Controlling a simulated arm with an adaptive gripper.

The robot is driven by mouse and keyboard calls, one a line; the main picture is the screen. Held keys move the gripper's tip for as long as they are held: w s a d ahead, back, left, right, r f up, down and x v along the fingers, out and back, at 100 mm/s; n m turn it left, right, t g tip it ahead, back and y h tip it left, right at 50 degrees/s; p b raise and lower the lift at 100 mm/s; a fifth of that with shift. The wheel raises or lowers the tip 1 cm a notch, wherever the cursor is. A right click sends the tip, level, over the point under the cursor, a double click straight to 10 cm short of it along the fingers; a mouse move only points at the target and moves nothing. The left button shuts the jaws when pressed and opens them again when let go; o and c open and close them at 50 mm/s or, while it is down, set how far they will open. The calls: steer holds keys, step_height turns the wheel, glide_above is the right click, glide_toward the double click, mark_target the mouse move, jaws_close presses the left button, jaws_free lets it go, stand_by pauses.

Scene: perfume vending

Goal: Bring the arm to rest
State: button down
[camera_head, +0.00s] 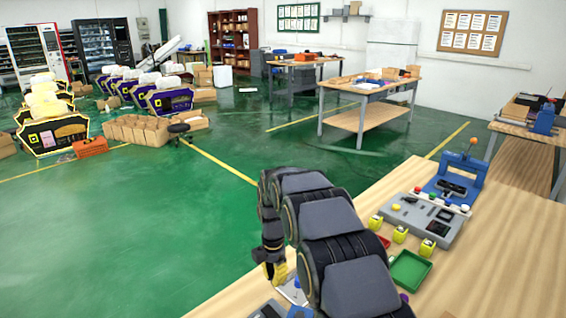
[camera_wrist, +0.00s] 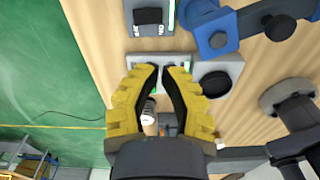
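My gripper (camera_wrist: 163,72) has yellow fingers with dark inner pads. In the wrist view the fingertips are apart, with a gap between them, and I see nothing held. The fingertips overlap a light grey fixture with a round black pad. In the head view my arm crosses the lower middle, and the gripper (camera_head: 274,270) hangs low at the left edge of the wooden table (camera_head: 480,250). My arm hides part of the table there, and the gripper's height above the surface is hard to tell.
On the table are a green tray (camera_head: 410,271), several yellow blocks (camera_head: 400,234), a grey control panel (camera_head: 425,216) and a blue fixture (camera_head: 456,185). A blue clamp-like device (camera_wrist: 215,30) shows in the wrist view. The green floor left of the table is open.

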steer(key=s+d+r+m, duration=0.5)
steer(key=s+r+m, duration=0.1)
steer(key=s+m, duration=0.15)
steer(key=s+d+r+m, duration=0.4)
steer(key=s+r+m, duration=0.2)
steer(key=s, duration=0.3)
steer(key=s+d+m, duration=0.2)
steer(key=s+m, duration=0.4)
steer(key=s, duration=0.3)
steer(key=s+d+m+g, duration=0.1)
steer(key=s+m, duration=0.5)
steer(key=s, duration=0.4)
steer(key=shift+s+d+g, duration=0.15)
steer(key=shift+d+g, duration=0.15)
steer(key=shift+d, duration=0.1)
